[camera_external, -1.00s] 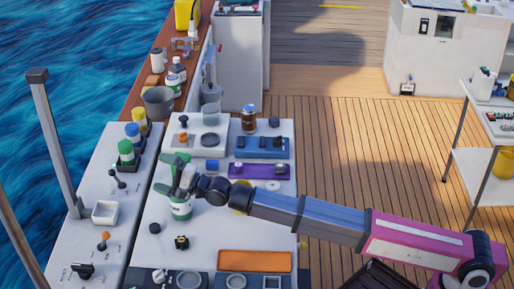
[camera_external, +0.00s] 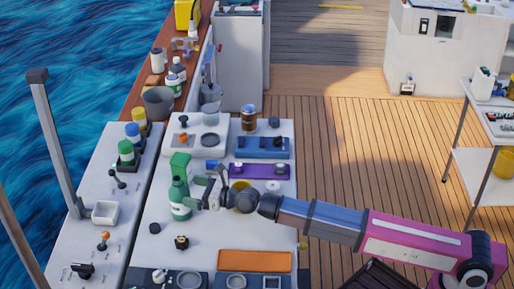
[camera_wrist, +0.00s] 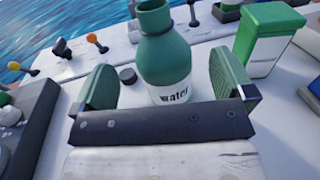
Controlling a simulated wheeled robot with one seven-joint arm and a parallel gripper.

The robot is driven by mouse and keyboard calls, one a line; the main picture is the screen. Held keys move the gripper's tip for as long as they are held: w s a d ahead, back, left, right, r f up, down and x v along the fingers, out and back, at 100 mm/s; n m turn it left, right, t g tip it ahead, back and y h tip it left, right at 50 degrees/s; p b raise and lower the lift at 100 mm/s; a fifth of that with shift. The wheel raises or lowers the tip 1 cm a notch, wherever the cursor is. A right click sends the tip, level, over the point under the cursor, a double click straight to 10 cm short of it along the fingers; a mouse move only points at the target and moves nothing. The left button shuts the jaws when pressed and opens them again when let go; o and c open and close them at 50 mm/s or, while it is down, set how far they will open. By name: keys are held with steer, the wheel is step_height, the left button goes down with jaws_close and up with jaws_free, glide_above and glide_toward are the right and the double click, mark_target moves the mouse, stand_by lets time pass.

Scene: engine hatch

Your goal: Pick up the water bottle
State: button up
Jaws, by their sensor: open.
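The water bottle (camera_external: 179,197) is green with a white label and stands upright on the white worktop. In the wrist view the bottle (camera_wrist: 167,50) shows the word "water" and stands ahead of my gripper, in line with the gap between the fingers. My gripper (camera_wrist: 172,85) is open, with one green-padded finger on each side of that gap. In the external view my gripper (camera_external: 201,194) is just right of the bottle, at about label height. I cannot tell whether either finger touches the bottle.
A green and white box-shaped container (camera_wrist: 265,38) stands close to the right of the bottle. Several levers, with one orange knob (camera_wrist: 93,38), are on the left panel. A purple block (camera_external: 260,171) and an orange tray (camera_external: 254,261) lie on the worktop (camera_external: 215,240).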

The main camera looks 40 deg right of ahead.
steer(key=shift+f, duration=2)
steer(key=shift+f, duration=0.1)
steer(key=x, duration=0.5)
steer(key=c, duration=1.1)
